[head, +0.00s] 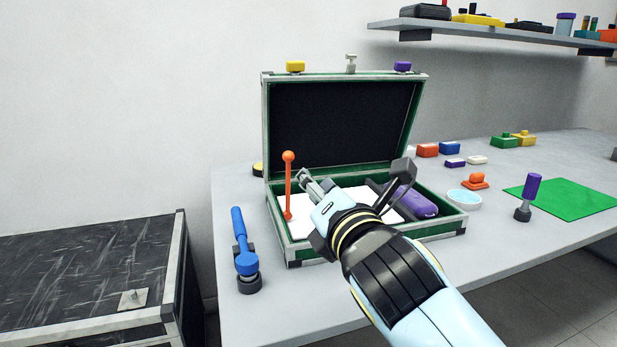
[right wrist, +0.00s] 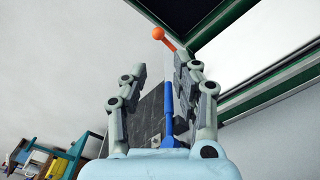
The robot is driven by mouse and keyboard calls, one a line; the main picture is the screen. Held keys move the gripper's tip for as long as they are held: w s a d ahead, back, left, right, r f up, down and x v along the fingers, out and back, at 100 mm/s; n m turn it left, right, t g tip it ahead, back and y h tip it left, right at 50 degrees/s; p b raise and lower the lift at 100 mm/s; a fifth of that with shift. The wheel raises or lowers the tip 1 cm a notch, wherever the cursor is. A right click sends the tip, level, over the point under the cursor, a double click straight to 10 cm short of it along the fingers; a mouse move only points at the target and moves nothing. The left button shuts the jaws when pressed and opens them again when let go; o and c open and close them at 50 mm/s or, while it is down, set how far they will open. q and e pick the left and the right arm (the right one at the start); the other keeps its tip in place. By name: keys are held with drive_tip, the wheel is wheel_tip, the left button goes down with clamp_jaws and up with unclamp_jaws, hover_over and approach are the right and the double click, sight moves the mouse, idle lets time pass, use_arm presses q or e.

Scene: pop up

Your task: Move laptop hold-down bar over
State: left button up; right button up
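An orange bar with a ball top (head: 288,185) stands upright at the left side of an open green-and-silver case (head: 345,78). A flat white laptop-like panel (head: 300,227) lies in the case, partly hidden by my right arm. My right gripper (head: 352,173) is over the case, to the right of the orange bar, with its fingers apart and nothing between them. In the right wrist view the bar's orange ball (right wrist: 158,33) shows beyond the fingers, and its stem runs behind the right finger. My left gripper is not in view.
A blue-handled tool (head: 240,235) stands left of the case. A purple object (head: 418,204) lies in the case's right part. A light-blue dish (head: 464,199), a purple-handled stamp (head: 531,190) and a green mat (head: 575,199) are on the right table. The case lid stands open behind.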

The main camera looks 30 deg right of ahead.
sight(292, 158)
drive_tip(key=p+x, duration=0.1)
drive_tip(key=p, duration=0.1)
drive_tip(key=p+x, duration=0.1)
drive_tip(key=x, duration=0.1)
drive_tip(key=shift+w+r+p, duration=0.2)
drive_tip(key=shift+r+p, duration=0.2)
drive_tip(key=x, duration=0.2)
drive_tip(key=b+x, duration=0.1)
drive_tip(key=x, duration=0.2)
drive_tip(key=b+x, duration=0.1)
drive_tip(key=x, duration=0.2)
drive_tip(key=shift+f, duration=0.4)
drive_tip(key=shift+c, duration=0.9)
drive_tip(key=shift+r, duration=0.15)
clamp_jaws()
drive_tip(key=shift+c, duration=2.3)
unclamp_jaws()
drive_tip(key=o, duration=0.5)
drive_tip(key=shift+c, duration=0.2)
